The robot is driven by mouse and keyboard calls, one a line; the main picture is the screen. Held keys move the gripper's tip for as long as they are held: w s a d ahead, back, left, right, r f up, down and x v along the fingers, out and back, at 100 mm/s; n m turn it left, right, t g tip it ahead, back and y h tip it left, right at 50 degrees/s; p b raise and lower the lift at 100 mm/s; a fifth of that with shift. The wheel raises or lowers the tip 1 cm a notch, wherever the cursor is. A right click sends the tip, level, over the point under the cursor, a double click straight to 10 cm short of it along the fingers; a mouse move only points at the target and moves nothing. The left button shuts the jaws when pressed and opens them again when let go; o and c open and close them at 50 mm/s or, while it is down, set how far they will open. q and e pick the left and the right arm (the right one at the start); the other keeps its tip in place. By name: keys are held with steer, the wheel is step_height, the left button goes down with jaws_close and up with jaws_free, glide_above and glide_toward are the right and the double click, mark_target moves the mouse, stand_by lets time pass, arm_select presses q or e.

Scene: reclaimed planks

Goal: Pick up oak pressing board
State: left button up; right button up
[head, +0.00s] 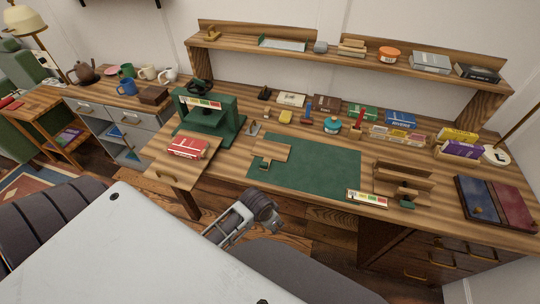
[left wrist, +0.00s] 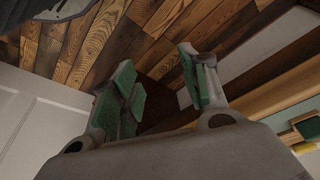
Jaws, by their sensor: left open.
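A flat light-brown wooden board (head: 272,150), which looks like the oak pressing board, lies on the back left part of the green mat (head: 315,174) on the workbench. A small green and metal piece is at its front left edge. My left gripper (head: 265,209) is in front of the bench's front edge, apart from the board. In the left wrist view, its two green-padded fingers (left wrist: 162,88) are spread with nothing between them. The board does not show in the left wrist view. My right gripper is not in view.
A green press (head: 225,122) stands left of the mat, with a red book (head: 188,147) in front of it. A wooden stand (head: 403,178) and a label strip (head: 367,197) are at the mat's right. Tools and boxes line the back. The mat's middle is clear.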

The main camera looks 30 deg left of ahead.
arm_select(q)
steer(key=w+d+r+m+h+b, duration=0.1)
steer(key=w+d+r+m, duration=0.2)
steer(key=w+r+m, duration=0.35)
step_height(320, 180, up, 13)
steer(key=m+g+y, duration=0.2)
steer(key=m+g, duration=0.1)
steer(key=m, duration=0.2)
glide_above(262, 163)
steer(key=shift+d, duration=0.35)
steer(key=shift+f, duration=4.3)
steer(key=shift+w+a+f, duration=0.1)
steer(key=shift+a+f, duration=0.05)
steer(key=shift+f, duration=1.15)
steer(key=shift+a+f, duration=0.15)
steer(key=shift+f, duration=1.15)
